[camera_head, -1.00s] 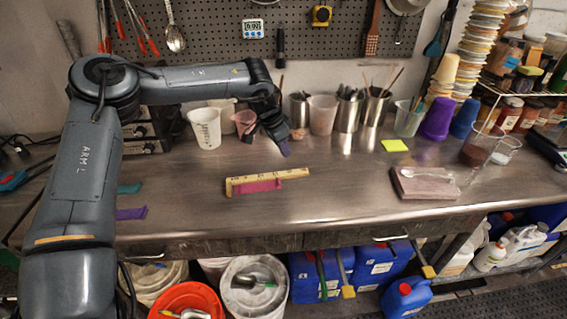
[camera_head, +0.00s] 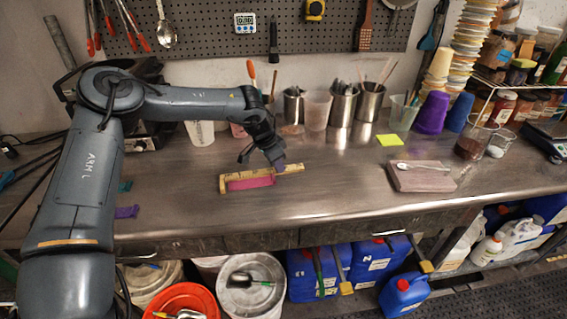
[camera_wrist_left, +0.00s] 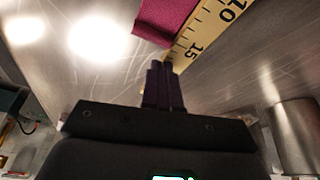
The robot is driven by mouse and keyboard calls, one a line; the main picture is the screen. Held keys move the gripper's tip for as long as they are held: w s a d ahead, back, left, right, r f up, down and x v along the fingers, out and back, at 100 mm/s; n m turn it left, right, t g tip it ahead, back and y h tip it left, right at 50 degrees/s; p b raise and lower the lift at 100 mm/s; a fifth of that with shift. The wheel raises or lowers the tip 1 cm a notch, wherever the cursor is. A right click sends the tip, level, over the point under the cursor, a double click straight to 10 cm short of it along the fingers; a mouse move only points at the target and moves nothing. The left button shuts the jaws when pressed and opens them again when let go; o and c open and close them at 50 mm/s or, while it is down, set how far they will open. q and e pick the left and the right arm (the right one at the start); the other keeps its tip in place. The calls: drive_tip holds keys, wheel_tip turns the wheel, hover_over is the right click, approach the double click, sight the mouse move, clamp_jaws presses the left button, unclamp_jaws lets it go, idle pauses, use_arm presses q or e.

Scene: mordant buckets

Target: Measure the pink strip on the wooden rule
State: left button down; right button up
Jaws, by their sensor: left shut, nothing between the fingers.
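The wooden rule (camera_head: 245,175) lies on the steel bench, with a short end piece at its left. The pink strip (camera_head: 250,183) lies along the rule's near side, its left end close to that end piece. My left gripper (camera_head: 280,165) is shut and empty, its purple fingertips at the rule's right part, past the strip's right end. In the left wrist view, the fingertips (camera_wrist_left: 163,66) are by the rule (camera_wrist_left: 205,32) near the 15 mark, just off the strip's end (camera_wrist_left: 164,16). Contact cannot be told. My right gripper is not in view.
A teal strip (camera_head: 125,186) and a purple strip (camera_head: 127,212) lie at the left by my arm. Metal cups (camera_head: 342,106) and beakers stand behind the rule. A yellow note (camera_head: 388,140) and a pinkish block (camera_head: 424,179) with a spoon lie right.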

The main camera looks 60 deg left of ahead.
sight(273, 174)
use_arm(q)
drive_tip(key=shift+s, duration=0.4)
drive_tip(key=shift+s+r, duration=0.1)
drive_tip(key=shift+s+a+r+p, duration=0.1)
drive_tip(key=shift+s+r+p, duration=0.05)
drive_tip(key=shift+s+p, duration=0.55)
drive_tip(key=shift+s, duration=0.3)
drive_tip(key=shift+s+f, duration=0.1)
drive_tip(key=shift+f, duration=0.15)
